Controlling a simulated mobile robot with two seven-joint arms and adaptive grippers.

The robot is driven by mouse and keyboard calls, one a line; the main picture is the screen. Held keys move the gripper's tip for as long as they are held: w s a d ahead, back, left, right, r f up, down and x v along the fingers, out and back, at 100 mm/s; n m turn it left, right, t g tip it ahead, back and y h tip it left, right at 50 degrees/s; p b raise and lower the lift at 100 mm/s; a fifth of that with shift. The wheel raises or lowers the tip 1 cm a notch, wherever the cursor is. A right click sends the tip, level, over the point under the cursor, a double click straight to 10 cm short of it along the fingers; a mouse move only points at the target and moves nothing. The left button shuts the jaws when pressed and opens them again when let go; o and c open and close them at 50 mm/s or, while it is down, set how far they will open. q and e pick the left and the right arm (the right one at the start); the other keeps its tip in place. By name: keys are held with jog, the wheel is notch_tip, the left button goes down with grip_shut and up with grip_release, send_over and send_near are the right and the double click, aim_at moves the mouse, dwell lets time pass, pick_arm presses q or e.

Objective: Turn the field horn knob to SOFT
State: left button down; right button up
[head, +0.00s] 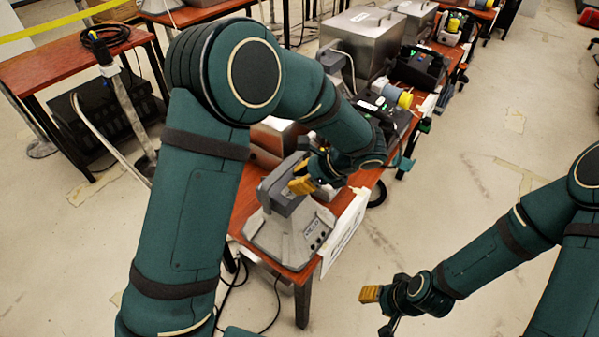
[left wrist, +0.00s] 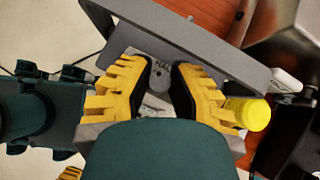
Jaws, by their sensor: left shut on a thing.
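A grey horn unit (head: 272,240) with a sloping base and a raised box-like head stands on the near end of the red-brown table. My left gripper (head: 302,178) is at the unit's head. In the left wrist view its yellow fingers (left wrist: 160,80) are shut on a round grey knob (left wrist: 160,70), one finger on each side. Small dark lettering shows near the knob, but I cannot read its setting. The head view does not show the knob. My right gripper (head: 370,293) hangs apart from the table, over the floor; its finger gap is not clear.
A white sign (head: 345,232) hangs on the table's right edge. Metal boxes (head: 362,38) and other devices line the table behind the horn. A yellow round part (left wrist: 248,113) is beside the gripper in the left wrist view. Floor at right is mostly clear.

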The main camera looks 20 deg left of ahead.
pick_arm(q)
jog(key=shift+n+g, duration=0.3)
jog(key=shift+n, duration=0.1)
jog(key=c, duration=0.8)
grip_release()
jog(key=shift+c, duration=0.2)
jog(key=v, duration=1.2)
jog(key=shift+a+f, duration=0.1)
